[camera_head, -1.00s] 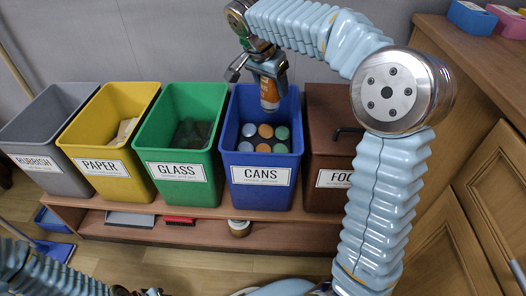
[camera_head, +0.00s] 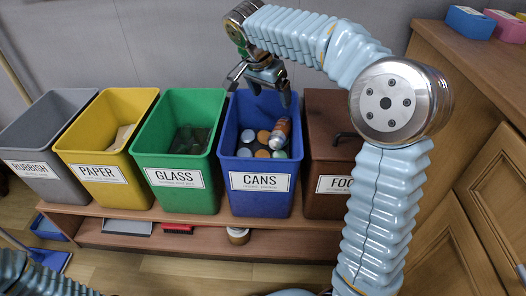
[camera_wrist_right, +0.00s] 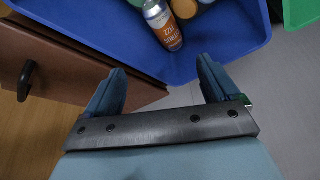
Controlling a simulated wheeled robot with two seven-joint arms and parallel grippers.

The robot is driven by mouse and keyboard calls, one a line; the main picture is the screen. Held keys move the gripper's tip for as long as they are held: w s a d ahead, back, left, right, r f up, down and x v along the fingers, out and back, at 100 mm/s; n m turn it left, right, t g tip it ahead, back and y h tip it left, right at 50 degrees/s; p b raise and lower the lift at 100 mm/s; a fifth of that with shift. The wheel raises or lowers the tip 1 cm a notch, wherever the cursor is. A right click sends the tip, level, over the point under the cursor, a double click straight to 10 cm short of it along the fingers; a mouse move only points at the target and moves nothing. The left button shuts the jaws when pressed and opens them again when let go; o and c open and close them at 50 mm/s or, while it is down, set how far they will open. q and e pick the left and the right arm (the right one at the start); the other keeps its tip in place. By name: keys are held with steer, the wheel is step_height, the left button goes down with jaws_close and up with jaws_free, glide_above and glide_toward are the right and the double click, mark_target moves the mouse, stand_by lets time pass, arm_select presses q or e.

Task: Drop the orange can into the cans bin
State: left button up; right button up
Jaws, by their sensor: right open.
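The orange can (camera_head: 280,132) is inside the blue bin labelled CANS (camera_head: 261,202), tilted against other cans near its right side. In the right wrist view the can (camera_wrist_right: 163,27) shows its orange and silver label, apart from my fingers, inside the blue bin (camera_wrist_right: 85,25). My right gripper (camera_head: 258,92) is above the back of the cans bin with its fingers spread and nothing between them. It also shows open and empty in the right wrist view (camera_wrist_right: 158,85). My left gripper cannot be made out; only part of my left arm shows at the bottom left.
Grey rubbish (camera_head: 30,180), yellow paper (camera_head: 98,187), green glass (camera_head: 174,194) and brown food (camera_head: 325,165) bins stand beside the cans bin on a wooden shelf (camera_head: 150,241). A wooden cabinet (camera_head: 470,110) stands at the right with blue and pink boxes on top.

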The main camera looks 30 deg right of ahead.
steer(key=p+v, duration=0.3)
steer(key=v, duration=1)
steer(key=shift+a+r, duration=0.1)
